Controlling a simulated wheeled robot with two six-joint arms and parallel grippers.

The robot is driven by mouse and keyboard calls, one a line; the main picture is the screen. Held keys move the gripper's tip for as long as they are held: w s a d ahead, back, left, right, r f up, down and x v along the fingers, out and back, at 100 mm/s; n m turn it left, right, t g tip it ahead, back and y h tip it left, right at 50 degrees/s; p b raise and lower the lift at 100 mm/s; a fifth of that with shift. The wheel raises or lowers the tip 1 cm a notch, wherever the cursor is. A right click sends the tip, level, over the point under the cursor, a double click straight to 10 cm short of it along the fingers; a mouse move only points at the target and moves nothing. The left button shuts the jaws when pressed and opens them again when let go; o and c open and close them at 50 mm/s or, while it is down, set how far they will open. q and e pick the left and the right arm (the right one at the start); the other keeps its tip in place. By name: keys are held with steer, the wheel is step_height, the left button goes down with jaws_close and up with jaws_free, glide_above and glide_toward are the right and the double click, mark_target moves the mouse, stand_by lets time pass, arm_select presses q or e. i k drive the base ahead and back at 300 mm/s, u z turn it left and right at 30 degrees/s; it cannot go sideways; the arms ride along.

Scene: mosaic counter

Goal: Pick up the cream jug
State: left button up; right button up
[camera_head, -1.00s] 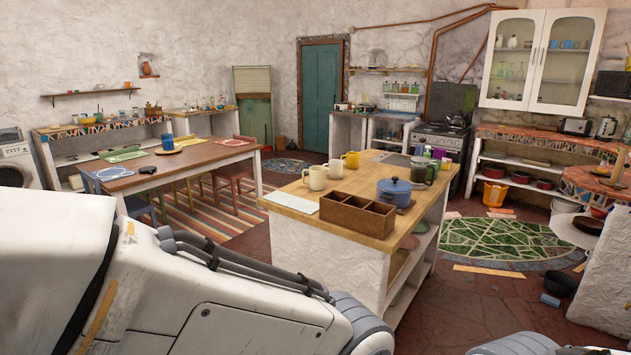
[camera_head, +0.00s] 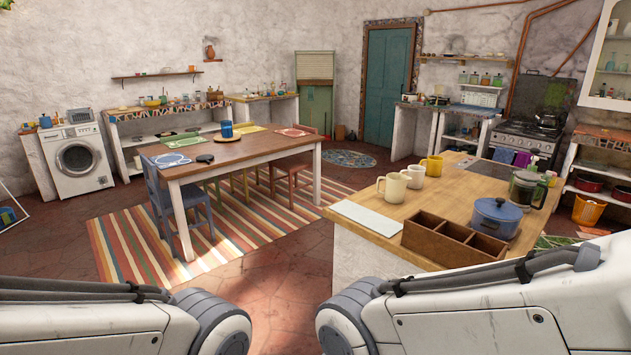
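I cannot make out a cream jug for certain. A cream mug (camera_head: 392,187) stands upright on the wooden-topped island (camera_head: 463,192), with a white mug (camera_head: 413,176) just behind it and a yellow mug (camera_head: 432,165) behind that. The cream mug may or may not be the thing named. My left arm comes in at the lower left and my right arm at the lower right. Both end below the frame's edge and neither gripper shows.
A wooden divided box (camera_head: 452,242) and a blue lidded pot (camera_head: 495,216) sit on the island. A dining table (camera_head: 238,151) stands left of it, with a blue chair (camera_head: 168,200) and a striped rug (camera_head: 125,238). Bare floor (camera_head: 275,275) lies between table and island.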

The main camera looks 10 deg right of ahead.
mark_target(396, 183)
steer(key=u, duration=0.5)
steer(key=i, duration=2.4)
steer(key=z, duration=1)
steer(key=i, duration=0.85)
steer(key=z, duration=0.75)
